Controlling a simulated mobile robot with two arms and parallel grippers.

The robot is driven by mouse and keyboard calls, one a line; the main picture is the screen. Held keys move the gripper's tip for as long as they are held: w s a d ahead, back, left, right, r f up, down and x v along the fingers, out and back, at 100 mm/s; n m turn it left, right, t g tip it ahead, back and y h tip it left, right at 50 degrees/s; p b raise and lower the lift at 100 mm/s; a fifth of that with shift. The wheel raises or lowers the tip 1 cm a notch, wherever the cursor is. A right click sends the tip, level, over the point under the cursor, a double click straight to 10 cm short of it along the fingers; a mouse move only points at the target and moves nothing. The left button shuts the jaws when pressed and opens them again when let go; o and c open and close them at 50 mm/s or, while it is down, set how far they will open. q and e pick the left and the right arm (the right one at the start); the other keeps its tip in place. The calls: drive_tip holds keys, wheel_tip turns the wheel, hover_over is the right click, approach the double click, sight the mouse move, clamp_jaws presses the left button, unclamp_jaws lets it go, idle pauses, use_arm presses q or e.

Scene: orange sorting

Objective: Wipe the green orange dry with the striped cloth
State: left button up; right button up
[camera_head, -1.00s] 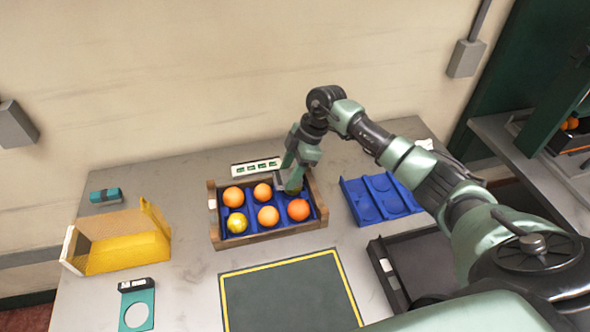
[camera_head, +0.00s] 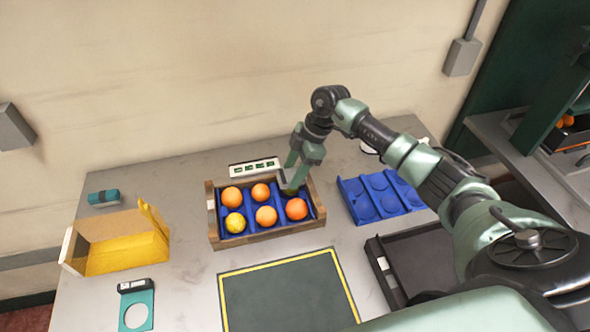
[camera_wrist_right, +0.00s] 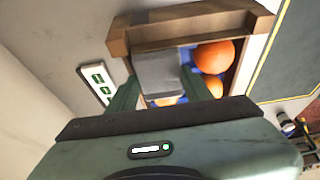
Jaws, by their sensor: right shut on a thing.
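My right gripper (camera_head: 291,180) is low over the back right compartment of the wooden crate (camera_head: 273,235). It is shut on a grey folded piece, the cloth (camera_wrist_right: 158,72), which shows between the fingers in the right wrist view; its stripes are hard to make out. The green orange (camera_head: 291,192) shows only as a small dark green patch under the cloth and fingers in the head view. The gripper and cloth hide most of it, and I cannot tell whether the cloth touches it. My left gripper is not in view.
Several oranges, one a yellowish orange (camera_head: 235,222), fill the crate's other blue compartments. A white slotted strip (camera_head: 254,167) lies behind it. A blue tray (camera_head: 379,197) and black tray (camera_head: 405,272) are right, a yellow box (camera_head: 125,255) left, a dark mat (camera_head: 288,292) in front.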

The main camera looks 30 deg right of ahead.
drive_tip(key=shift+w+a, duration=0.25)
drive_tip(key=shift+a, duration=0.75)
drive_tip(key=shift+s+d+p, duration=0.2)
drive_tip(key=shift+d+p, duration=0.2)
drive_tip(key=shift+d, duration=0.3)
wheel_tip(320, 180, up, 5)
drive_tip(key=p, duration=0.5)
drive_tip(key=shift+r, duration=0.15)
drive_tip(key=shift+r+p, duration=0.65)
drive_tip(key=shift+r, duration=0.25)
drive_tip(key=shift+f, duration=0.15)
drive_tip(key=shift+d+f+b, duration=0.25)
drive_tip(key=shift+f+b, duration=0.55)
drive_tip(key=shift+f, duration=0.65)
drive_tip(key=shift+d+f+b, duration=0.2)
drive_tip(key=shift+f+b, duration=0.6)
drive_tip(key=shift+f, duration=0.65)
drive_tip(key=shift+f, duration=0.5)
